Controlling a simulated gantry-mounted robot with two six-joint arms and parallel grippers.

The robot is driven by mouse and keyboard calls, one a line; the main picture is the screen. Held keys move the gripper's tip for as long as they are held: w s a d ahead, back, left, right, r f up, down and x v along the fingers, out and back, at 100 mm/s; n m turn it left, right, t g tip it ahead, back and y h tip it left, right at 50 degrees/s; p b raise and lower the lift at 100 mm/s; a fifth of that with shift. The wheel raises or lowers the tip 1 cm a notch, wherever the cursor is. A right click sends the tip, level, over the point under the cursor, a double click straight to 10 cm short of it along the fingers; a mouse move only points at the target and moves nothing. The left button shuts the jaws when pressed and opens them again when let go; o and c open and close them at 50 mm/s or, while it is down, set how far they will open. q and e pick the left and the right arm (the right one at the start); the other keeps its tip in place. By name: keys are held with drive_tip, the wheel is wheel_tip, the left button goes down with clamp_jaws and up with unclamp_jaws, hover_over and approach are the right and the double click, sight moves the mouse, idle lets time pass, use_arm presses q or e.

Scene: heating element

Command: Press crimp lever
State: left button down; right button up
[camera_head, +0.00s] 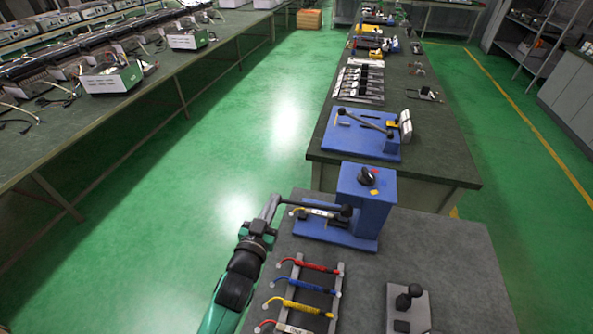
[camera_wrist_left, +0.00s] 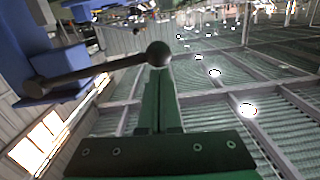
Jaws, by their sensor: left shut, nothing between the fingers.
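The blue crimp machine (camera_head: 371,212) stands on the near grey table, with a black knob on its top. Its dark lever (camera_head: 318,207) sticks out to the left, and my left gripper (camera_head: 271,206) is at the lever's free end. In the left wrist view the lever (camera_wrist_left: 95,75) ends in a round ball (camera_wrist_left: 158,54). The ball appears right at the tips of my left gripper (camera_wrist_left: 160,82), whose green fingers are shut with nothing between them. I cannot tell whether the fingertips touch the ball. My right gripper is in neither view.
A rack (camera_head: 339,291) holding red, blue and yellow wired pieces lies in front of the machine. A small grey plate with black parts (camera_head: 408,308) is to its right. Another blue lever device (camera_head: 365,143) stands on the bench behind. Green floor is open at left.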

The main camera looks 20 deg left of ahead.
use_arm(q)
drive_tip(key=shift+f, duration=0.5)
wheel_tip(320, 180, up, 6)
drive_tip(key=p, duration=0.5)
drive_tip(key=s+d, duration=0.2)
drive_tip(key=s, duration=0.8)
drive_tip(key=shift+s+f, duration=0.3)
